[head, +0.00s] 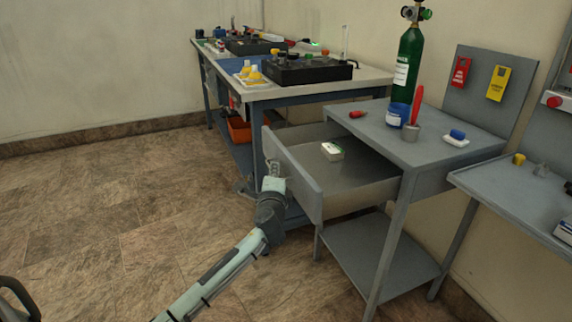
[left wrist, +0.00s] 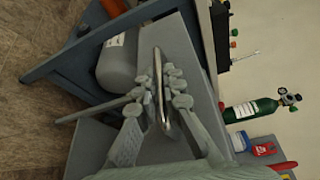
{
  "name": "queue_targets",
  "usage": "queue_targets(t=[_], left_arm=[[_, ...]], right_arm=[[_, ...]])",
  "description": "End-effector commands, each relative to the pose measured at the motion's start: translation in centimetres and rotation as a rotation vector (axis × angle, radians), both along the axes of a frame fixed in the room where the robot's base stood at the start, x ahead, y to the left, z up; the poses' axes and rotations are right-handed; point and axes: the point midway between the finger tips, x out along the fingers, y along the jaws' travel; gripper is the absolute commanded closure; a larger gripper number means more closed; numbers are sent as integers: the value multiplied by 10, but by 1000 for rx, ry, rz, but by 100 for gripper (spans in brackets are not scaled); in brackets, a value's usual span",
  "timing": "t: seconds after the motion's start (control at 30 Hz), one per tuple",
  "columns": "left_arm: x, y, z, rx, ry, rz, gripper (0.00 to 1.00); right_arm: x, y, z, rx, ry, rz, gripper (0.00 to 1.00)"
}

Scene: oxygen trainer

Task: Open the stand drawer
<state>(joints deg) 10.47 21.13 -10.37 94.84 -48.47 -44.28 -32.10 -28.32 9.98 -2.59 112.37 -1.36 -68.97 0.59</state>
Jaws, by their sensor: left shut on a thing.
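The grey stand (head: 400,138) stands right of centre in the head view. Its drawer (head: 302,178) is pulled well out toward the left, and a small white and green box (head: 332,151) lies inside. My left gripper (head: 273,180) is at the outer face of the drawer front. In the left wrist view, its fingers (left wrist: 160,100) close around the silver bar handle (left wrist: 158,75) on the grey drawer front (left wrist: 180,48). The head view mostly hides the handle behind the gripper. My right gripper is not in view.
The floor (head: 110,220) at left is clear.

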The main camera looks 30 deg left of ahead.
Motion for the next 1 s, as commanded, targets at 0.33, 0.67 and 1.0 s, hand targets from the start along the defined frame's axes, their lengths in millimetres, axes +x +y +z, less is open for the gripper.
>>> queue_targets(t=[0.33,0.67,1.0], left_arm=[[-10,7,-1,0,1,0,100],[-10,8,-1,1,1,1,90],[-10,8,0,0,0,1,71]], right_arm=[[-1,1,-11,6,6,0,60],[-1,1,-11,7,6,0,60],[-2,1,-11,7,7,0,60]])
